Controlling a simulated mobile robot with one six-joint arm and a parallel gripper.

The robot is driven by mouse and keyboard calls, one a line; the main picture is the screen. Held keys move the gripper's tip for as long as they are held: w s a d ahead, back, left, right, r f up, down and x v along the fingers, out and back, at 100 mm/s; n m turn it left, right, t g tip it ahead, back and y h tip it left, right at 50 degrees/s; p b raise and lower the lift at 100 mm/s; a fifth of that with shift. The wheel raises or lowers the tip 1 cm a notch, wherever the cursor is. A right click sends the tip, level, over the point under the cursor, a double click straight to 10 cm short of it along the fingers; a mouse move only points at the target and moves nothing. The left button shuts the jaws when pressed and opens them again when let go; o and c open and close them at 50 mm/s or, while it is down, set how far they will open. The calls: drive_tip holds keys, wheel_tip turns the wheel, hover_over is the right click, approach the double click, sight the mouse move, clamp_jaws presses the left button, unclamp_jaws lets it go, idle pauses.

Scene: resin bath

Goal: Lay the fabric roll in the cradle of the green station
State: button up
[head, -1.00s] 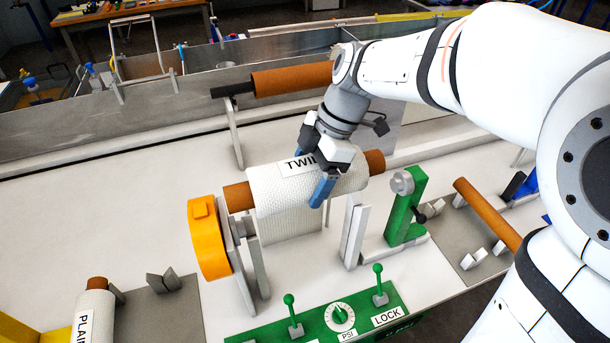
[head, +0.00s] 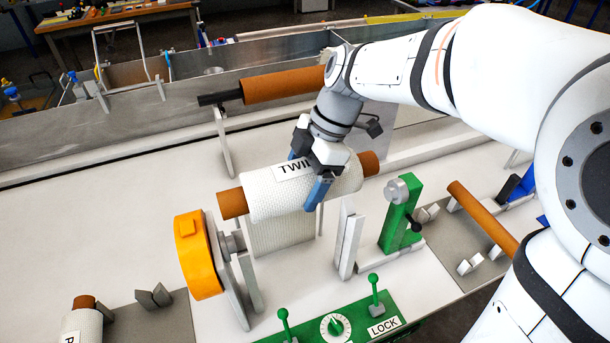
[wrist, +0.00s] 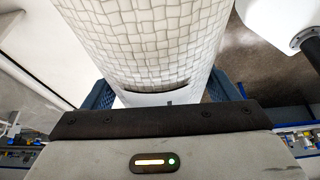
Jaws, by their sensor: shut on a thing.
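The fabric roll (head: 262,197) is white woven cloth on a brown core, with a partly covered label starting "TWI". A loose flap of cloth hangs below it. My gripper (head: 306,174) is shut around the roll near its middle, a blue finger on each side. The wrist view shows the cloth (wrist: 150,45) between the fingers. The green station has pale cradle uprights (head: 349,240), an orange wheel (head: 197,256) at the left, a green post (head: 400,220) at the right and a green control panel (head: 335,325). The roll appears above and behind the uprights, apart from them.
Another brown core (head: 283,86) lies along the metal trough behind. A second cloth roll (head: 82,325) lies at the lower left. A bare brown core (head: 483,218) rests at the right. The white bench left of the roll is clear.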

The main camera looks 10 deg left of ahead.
wheel_tip(320, 180, down, 11)
drive_tip(key=b, duration=0.7)
drive_tip(key=shift+w, duration=0.15)
idle(0.3)
drive_tip(key=shift+f, duration=0.1)
drive_tip(key=o, duration=1.8)
drive_tip(key=shift+o, duration=0.9)
drive_tip(key=shift+f, duration=0.1)
drive_tip(key=b+v, duration=0.1)
drive_tip(key=v, duration=0.7)
